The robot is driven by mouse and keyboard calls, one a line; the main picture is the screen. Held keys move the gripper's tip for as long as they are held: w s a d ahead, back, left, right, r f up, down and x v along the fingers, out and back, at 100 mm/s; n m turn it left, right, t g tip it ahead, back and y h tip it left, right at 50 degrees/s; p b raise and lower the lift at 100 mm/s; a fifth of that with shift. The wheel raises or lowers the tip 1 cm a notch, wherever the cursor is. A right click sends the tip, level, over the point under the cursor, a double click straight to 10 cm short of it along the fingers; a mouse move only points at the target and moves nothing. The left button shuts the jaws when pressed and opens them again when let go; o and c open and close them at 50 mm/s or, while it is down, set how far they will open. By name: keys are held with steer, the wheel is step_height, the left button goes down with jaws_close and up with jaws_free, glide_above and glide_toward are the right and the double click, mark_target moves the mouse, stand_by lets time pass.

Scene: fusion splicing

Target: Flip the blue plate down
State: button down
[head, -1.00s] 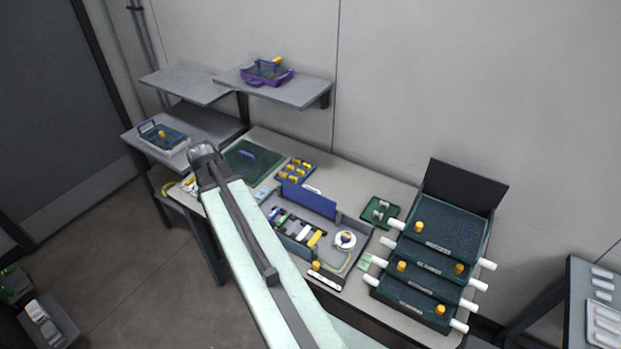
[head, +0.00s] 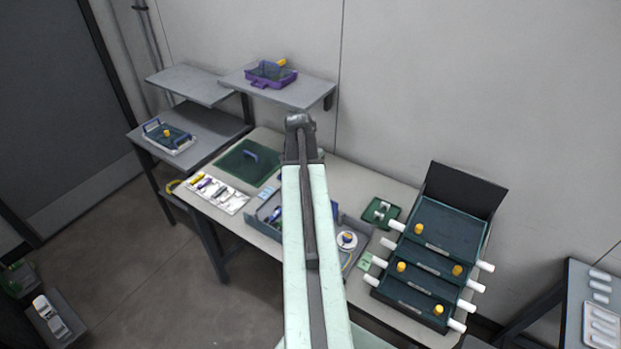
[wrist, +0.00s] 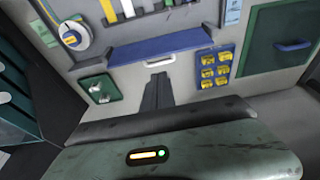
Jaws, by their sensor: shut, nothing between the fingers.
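The blue plate (wrist: 155,47) shows in the wrist view as a wide blue panel along the edge of the grey work tray. In the head view my arm hides nearly all of it. A small white piece (wrist: 176,62) is at its near edge in the wrist view. My gripper (wrist: 158,80) is shut and empty, its fingers pointing toward the blue plate with a gap that I cannot judge exactly. In the head view my gripper (head: 300,120) is raised above the back of the table.
A green tray (head: 380,212) and a tape roll (head: 347,240) lie right of my arm. A blue block with yellow pieces (wrist: 215,65) and a green panel (wrist: 279,40) lie right in the wrist view. Stacked dark trays (head: 440,231) stand at the right. Shelves (head: 190,84) rise at the left.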

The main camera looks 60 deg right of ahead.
steer(key=b+x, duration=0.7)
steer(key=x, duration=0.1)
steer(key=shift+d+f, duration=0.1)
steer(key=shift+f, duration=0.25)
steer(key=shift+r, duration=0.15)
steer(key=shift+a, duration=0.25)
